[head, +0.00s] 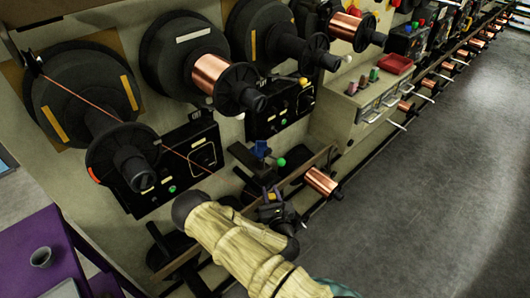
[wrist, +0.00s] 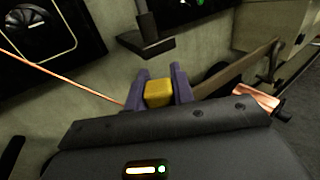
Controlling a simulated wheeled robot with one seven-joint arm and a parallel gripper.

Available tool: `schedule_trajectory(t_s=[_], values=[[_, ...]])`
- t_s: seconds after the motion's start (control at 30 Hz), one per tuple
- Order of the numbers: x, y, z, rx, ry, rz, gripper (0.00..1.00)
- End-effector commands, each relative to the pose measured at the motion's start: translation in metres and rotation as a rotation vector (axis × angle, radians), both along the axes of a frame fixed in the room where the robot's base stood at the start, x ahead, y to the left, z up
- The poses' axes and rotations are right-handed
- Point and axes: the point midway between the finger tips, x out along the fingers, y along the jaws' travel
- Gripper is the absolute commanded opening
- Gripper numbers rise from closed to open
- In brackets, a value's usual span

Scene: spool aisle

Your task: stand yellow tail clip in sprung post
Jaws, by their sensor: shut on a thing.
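The yellow tail clip (wrist: 158,94) is between the two purple fingers of my gripper (wrist: 160,90) in the wrist view. My gripper (head: 272,197) is shut on it, and only a small bit of yellow shows in the head view. A black upright with a flat foot-like plate (wrist: 146,44) is just beyond the clip in the wrist view, apart from it. I cannot tell whether this is part of the sprung post. In the head view a black bracket (head: 243,157) with a blue piece (head: 261,149) and a green ball (head: 281,162) sits beyond my gripper.
A thin copper wire (wrist: 60,78) runs toward my gripper from the left; I cannot tell whether it touches. A rail (head: 300,170) and a copper spool (head: 321,181) lie to the right. Large black reels (head: 83,90) line the wall. The grey floor (head: 430,190) is clear.

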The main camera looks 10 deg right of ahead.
Motion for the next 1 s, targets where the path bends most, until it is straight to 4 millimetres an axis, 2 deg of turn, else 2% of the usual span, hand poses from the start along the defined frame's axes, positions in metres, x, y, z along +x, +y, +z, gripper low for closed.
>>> schedule_trajectory(t_s=[0.47, 0.83, 1.0], values=[[-0.002, 0.001, 0.002, 0.0, 0.001, 0.002, 0.0], [-0.036, 0.003, 0.014, -0.003, 0.007, 0.004, 0.0], [-0.044, 0.001, 0.013, 0.0, 0.0, 0.003, 0.0]])
